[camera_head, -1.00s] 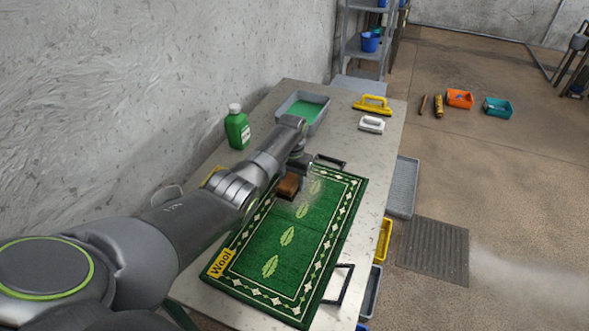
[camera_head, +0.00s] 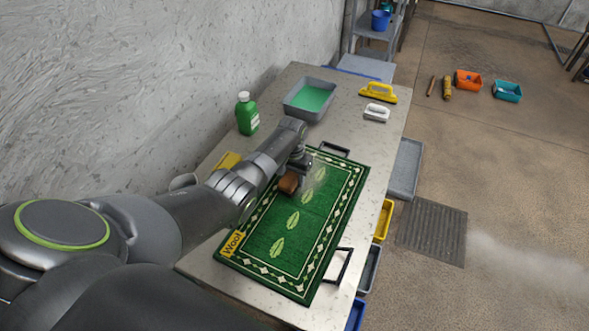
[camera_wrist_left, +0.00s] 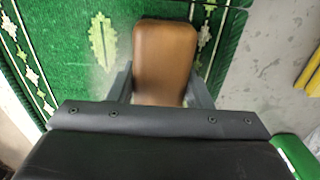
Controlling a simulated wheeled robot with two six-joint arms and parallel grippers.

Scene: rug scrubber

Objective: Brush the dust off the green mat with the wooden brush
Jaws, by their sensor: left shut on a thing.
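The green mat (camera_head: 280,262) lies flat on the table, with a pale patterned border, leaf shapes and a yellow "Wool" tag (camera_head: 232,243) at its near left corner. A whitish dust patch (camera_head: 318,178) shows on its far part. My left gripper (camera_head: 297,175) is shut on the wooden brush (camera_head: 288,184), over the mat's far left part. In the left wrist view, the brush's brown back (camera_wrist_left: 165,60) sits between the two fingers (camera_wrist_left: 160,88). The bristles are hidden, so I cannot tell whether they touch the mat. My right gripper is not in view.
A green bottle (camera_head: 247,115), a grey tub of green liquid (camera_head: 288,106), a yellow-handled brush (camera_head: 378,95) and a white one (camera_head: 376,112) stand at the table's far end. Bins hang along the right edge.

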